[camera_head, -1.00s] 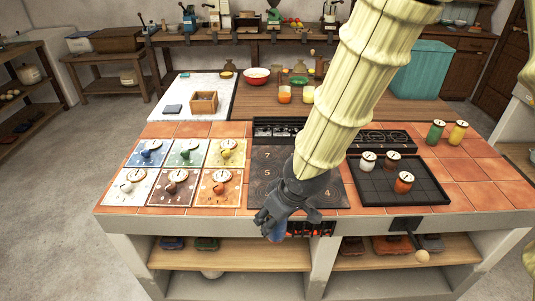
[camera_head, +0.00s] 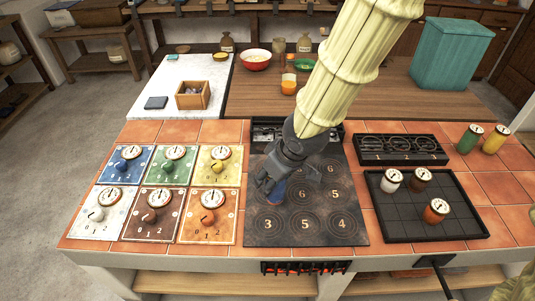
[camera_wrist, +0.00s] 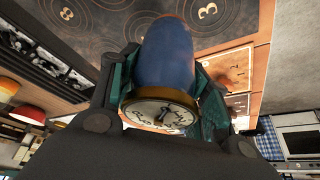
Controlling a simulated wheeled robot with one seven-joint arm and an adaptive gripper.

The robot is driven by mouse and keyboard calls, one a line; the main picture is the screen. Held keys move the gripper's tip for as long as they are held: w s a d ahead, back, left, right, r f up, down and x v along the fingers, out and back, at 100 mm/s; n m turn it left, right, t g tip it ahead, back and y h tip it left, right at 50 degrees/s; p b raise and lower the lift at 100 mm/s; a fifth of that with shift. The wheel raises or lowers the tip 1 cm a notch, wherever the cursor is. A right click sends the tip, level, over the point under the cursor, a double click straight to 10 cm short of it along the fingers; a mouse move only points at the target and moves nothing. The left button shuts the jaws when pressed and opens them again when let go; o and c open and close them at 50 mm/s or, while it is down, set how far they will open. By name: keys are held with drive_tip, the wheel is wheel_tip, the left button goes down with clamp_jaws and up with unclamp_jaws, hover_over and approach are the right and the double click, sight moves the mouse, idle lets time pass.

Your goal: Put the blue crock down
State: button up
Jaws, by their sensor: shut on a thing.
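My gripper (camera_head: 268,187) is shut on the blue crock (camera_head: 276,195). The crock shows large in the wrist view (camera_wrist: 165,55), between the two fingers (camera_wrist: 163,98), with a brass rim and a white dial on its lid facing the camera. In the head view the fingers hide most of it. It is over the left part of the dark hob plate (camera_head: 255,227), whose numbered rings read 3, 5, 4 in front and 6 behind. I cannot tell whether the crock's base touches the plate.
Coloured dial panels (camera_head: 158,216) lie left of the plate. A black tray (camera_head: 400,225) with white, brown and orange crocks is on the right, with a black rack (camera_head: 400,150) behind it. Green (camera_head: 469,139) and yellow (camera_head: 495,139) crocks stand at far right.

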drive_tip(key=shift+w+a+f+p, duration=0.3)
drive_tip(key=shift+w+f+p, duration=0.45)
drive_tip(key=shift+w, duration=1.8)
drive_tip(key=shift+w+a+f+p, duration=0.25)
drive_tip(key=shift+w+f+p, duration=0.55)
drive_tip(key=shift+w, duration=1.7)
drive_tip(key=shift+w+a+f+p, duration=0.3)
drive_tip(key=shift+w+f+p, duration=0.45)
drive_tip(key=shift+w, duration=1.8)
drive_tip(key=shift+f, duration=0.15)
drive_tip(key=shift+f, duration=0.15)
drive_tip(key=o, duration=1.3)
drive_tip(key=b+v, duration=0.1)
drive_tip(key=v, duration=1.1)
